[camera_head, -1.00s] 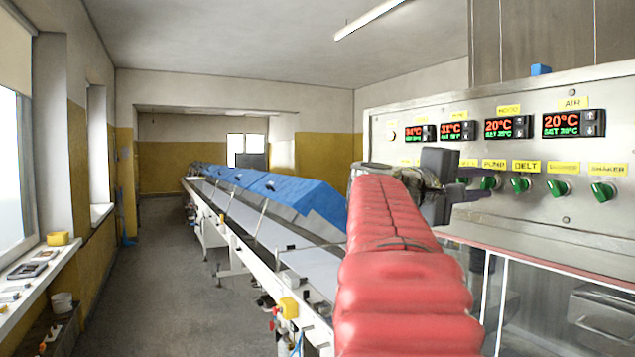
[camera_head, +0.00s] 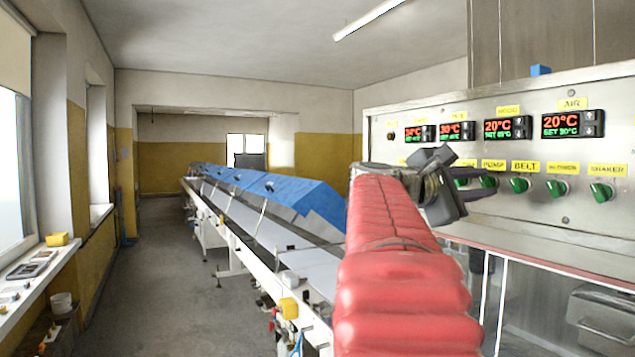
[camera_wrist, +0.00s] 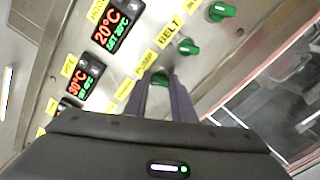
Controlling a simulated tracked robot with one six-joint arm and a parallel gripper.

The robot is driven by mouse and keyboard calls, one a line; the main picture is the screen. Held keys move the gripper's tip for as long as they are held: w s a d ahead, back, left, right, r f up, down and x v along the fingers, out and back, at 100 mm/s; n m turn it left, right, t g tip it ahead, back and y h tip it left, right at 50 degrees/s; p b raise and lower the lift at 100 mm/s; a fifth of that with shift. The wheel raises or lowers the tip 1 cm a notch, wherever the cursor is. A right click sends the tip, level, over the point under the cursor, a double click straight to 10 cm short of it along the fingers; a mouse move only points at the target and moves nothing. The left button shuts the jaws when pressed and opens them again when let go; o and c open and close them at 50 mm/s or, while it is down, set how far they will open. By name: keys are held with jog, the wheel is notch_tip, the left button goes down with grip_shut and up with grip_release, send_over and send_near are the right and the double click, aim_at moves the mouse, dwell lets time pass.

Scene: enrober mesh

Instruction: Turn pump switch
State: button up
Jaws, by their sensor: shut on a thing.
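The pump switch is a green knob (camera_head: 488,182) under the yellow PUMP label (camera_head: 494,165) on the steel control panel (camera_head: 455,110). In the wrist view the pump switch (camera_wrist: 160,78) sits between the tips of my two dark fingers, below its label (camera_wrist: 145,62). My gripper (camera_wrist: 161,88) is shut on this knob; it also shows in the head view (camera_head: 482,190), with its body rolled to a slant. The fingers hide part of the knob, so its exact angle is hard to read.
The green belt knob (camera_head: 520,184) is close on the right, with the blower (camera_head: 557,187) and shaker (camera_head: 601,192) knobs farther along. Temperature displays (camera_head: 508,128) are above. A long conveyor (camera_head: 250,225) with blue covers runs to the left.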

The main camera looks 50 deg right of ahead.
jog(key=shift+d+f, duration=0.1)
jog(key=shift+f, duration=0.2)
jog(key=o, duration=1.1)
jog(key=shift+r, duration=0.15)
jog(key=shift+c, duration=0.2)
jog(key=v, duration=1.4)
jog(key=shift+w, duration=0.1)
